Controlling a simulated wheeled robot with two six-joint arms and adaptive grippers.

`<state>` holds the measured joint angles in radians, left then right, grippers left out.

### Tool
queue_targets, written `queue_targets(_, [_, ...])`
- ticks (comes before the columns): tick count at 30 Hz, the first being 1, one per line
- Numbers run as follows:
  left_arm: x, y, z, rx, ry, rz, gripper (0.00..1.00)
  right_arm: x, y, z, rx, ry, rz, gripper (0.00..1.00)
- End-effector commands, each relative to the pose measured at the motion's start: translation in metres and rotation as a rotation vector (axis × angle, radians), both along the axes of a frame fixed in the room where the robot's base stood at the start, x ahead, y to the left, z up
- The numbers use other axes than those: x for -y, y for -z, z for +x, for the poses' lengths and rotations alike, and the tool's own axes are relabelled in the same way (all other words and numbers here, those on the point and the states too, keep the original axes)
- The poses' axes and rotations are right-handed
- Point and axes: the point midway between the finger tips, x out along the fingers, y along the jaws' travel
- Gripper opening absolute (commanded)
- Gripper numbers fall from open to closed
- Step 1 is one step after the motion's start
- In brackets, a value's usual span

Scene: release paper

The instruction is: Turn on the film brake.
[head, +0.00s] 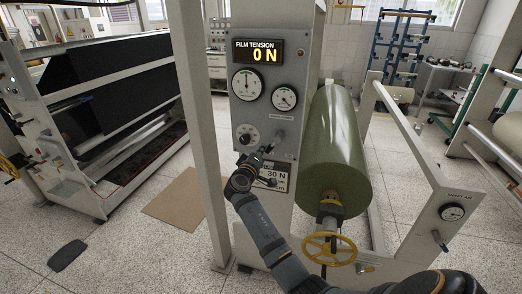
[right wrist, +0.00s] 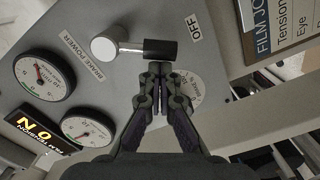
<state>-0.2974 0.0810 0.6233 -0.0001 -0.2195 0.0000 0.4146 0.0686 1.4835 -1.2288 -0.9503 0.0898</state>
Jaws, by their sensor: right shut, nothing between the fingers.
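The film brake control is a lever with a round silver hub (right wrist: 104,48) and a black handle (right wrist: 160,49), on the grey control panel (head: 270,120). In the right wrist view its handle points toward the OFF label (right wrist: 194,27). My right gripper (right wrist: 158,80) is shut and empty, its fingertips just below the handle's outer part. Whether they touch it I cannot tell. In the head view the right gripper (head: 262,155) is at the lower part of the panel and partly hides the lever. My left gripper is not in view.
The panel's display (head: 257,52) reads FILM TENSION 0 N, above two dial gauges, the left one (head: 247,84) larger. A green film roll (head: 335,140) and a yellow handwheel (head: 329,249) are to the right. A white post (head: 195,120) stands left of the panel.

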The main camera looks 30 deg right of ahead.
Motion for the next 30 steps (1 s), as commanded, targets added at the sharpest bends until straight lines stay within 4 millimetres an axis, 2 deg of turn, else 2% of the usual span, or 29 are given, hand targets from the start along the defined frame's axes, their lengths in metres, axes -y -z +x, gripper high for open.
queue_targets(14, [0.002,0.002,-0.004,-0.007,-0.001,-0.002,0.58,0.004,0.009,-0.005,-0.116,0.001,-0.095,0.00])
queue_targets(30, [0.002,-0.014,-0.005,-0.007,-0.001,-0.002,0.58,0.022,0.022,-0.025,-0.485,0.002,-0.412,0.00])
